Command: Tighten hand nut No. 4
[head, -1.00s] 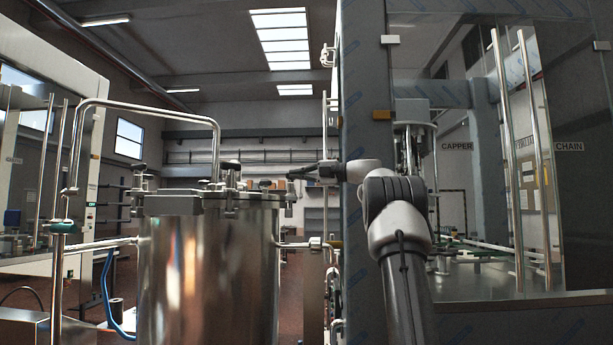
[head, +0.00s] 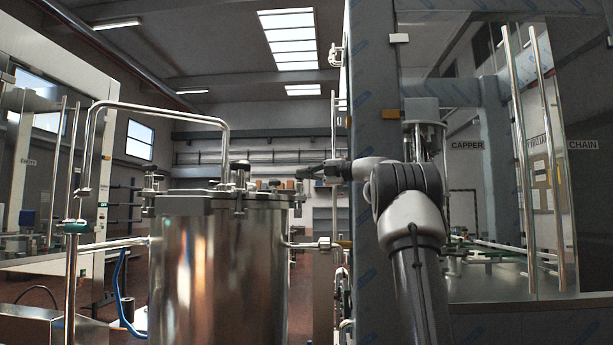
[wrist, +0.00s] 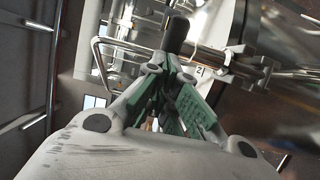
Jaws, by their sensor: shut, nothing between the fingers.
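The steel tank (head: 215,275) stands left of centre in the head view, its flat lid held by clamps with dark hand nuts. No numbers are readable there, so I cannot tell which is No. 4. My gripper (head: 301,174) is at the lid's right edge, small and dark in this view. In the wrist view my gripper (wrist: 172,72) has its green-padded fingers closed together, empty. A dark rounded knob (wrist: 178,36) shows just beyond the fingertips; contact is unclear.
A bent steel pipe (head: 160,108) arches over the tank lid. A glass-fronted capper machine (head: 480,190) with upright steel handles stands close on the right. A blue hose (head: 119,290) hangs left of the tank. A marking like "2" (wrist: 199,71) shows in the wrist view.

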